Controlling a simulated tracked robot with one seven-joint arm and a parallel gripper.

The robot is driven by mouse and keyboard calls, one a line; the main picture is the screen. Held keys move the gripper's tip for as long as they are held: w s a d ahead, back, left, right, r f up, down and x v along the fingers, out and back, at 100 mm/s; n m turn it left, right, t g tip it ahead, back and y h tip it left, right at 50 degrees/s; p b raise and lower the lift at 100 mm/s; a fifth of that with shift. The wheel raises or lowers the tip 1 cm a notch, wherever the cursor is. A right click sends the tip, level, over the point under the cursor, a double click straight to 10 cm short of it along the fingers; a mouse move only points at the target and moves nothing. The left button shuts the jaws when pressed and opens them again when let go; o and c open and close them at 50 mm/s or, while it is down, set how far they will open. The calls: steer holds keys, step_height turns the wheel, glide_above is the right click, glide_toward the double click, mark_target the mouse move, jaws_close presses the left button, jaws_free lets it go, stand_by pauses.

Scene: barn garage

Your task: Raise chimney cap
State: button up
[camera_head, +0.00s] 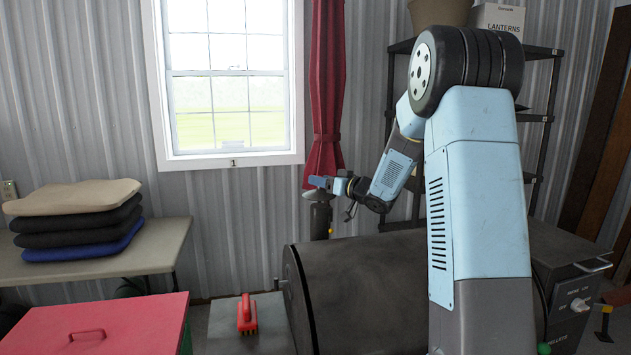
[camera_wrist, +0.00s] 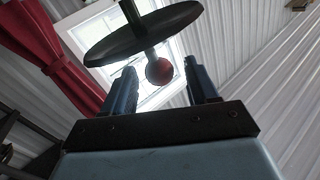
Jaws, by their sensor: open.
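The chimney cap is a dark round disc (camera_wrist: 140,36) with a short stem and a reddish ball (camera_wrist: 159,72) at its end, seen large in the wrist view. My gripper (camera_wrist: 160,64) is open, its blue fingers on either side of the ball, with visible gaps, so it does not appear gripped. In the head view my gripper (camera_head: 322,183) is at the top of the grill's chimney pipe (camera_head: 320,218), by the cap (camera_head: 314,195). The fingers are too small there to show exact contact. The dark barrel grill (camera_head: 350,285) stands below.
A red brush (camera_head: 247,314) lies on the grill's side shelf (camera_head: 222,322). A red-lidded box (camera_head: 100,325) is at front left, with cushions (camera_head: 78,222) on a bench behind. A red curtain (camera_head: 327,90) hangs just behind the chimney. A shelf rack (camera_head: 545,118) stands at right.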

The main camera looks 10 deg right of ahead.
steer(key=v, duration=1)
steer(key=shift+d, duration=0.1)
steer(key=s+r+m+g+h, duration=0.2)
steer(key=s+r+m+h, duration=0.35)
steer(key=s+h, duration=0.7)
steer(key=s+a+f+g, duration=0.2)
steer(key=s, duration=0.7)
steer(key=s+a+f+g+y, duration=0.1)
steer(key=s+a+f+g, duration=0.1)
steer(key=s, duration=0.6)
steer(key=s+a+f+g+y, duration=0.1)
steer(key=s+a+f+g, duration=0.1)
steer(key=s, duration=0.7)
steer(key=shift+s+a+n+g, duration=0.4)
steer(key=shift+a+g, duration=0.3)
steer(key=shift+a, duration=0.2)
